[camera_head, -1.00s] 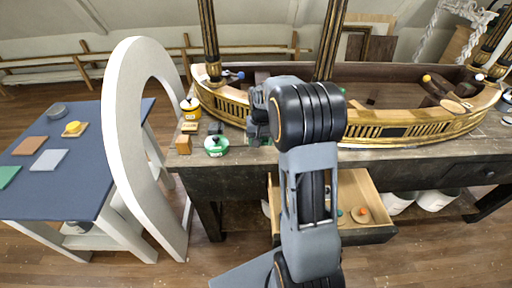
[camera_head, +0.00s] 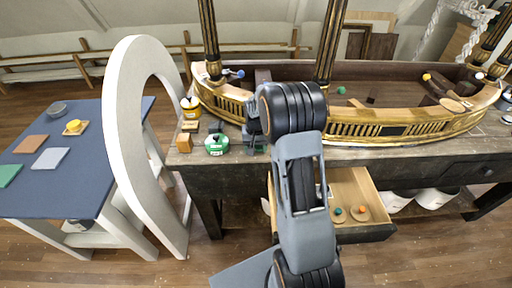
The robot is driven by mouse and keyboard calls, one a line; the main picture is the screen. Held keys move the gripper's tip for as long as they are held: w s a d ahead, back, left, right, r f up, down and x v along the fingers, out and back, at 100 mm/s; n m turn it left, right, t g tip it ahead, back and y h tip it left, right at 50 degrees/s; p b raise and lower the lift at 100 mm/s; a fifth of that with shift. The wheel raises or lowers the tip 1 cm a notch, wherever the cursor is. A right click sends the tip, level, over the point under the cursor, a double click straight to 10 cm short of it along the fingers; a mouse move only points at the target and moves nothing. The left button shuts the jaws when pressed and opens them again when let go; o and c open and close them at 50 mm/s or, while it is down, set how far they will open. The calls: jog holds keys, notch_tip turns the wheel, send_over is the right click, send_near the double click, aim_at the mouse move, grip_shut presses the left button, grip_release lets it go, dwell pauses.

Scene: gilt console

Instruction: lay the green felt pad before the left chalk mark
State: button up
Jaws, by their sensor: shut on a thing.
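A flat green pad (camera_head: 8,174) lies on the blue-topped table at the far left, cut by the picture's edge. My gripper (camera_head: 255,143) is over the front left part of the dark bench, close to the gilt console (camera_head: 400,132). It points down and my own arm covers most of it. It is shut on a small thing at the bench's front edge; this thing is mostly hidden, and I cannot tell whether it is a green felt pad. I cannot make out a left chalk mark.
A white arch (camera_head: 125,150) rises between the blue-topped table (camera_head: 75,195) and the bench. An open drawer (camera_head: 365,187) juts out below.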

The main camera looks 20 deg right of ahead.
jog(key=shift+f, duration=0.2)
jog(key=o, duration=0.9)
notch_tip(320, 180, up, 12)
jog(key=s+a+r+n+t, duration=0.2)
jog(key=s+a, duration=0.3)
jog(key=s, duration=0.5)
jog(key=s+a+r+n+t, duration=0.1)
jog(key=s+a, duration=0.4)
jog(key=s, duration=0.6)
jog(key=shift+s+a+r+n+t, duration=0.25)
jog(key=shift+r+n+t, duration=0.2)
jog(key=shift+n, duration=0.35)
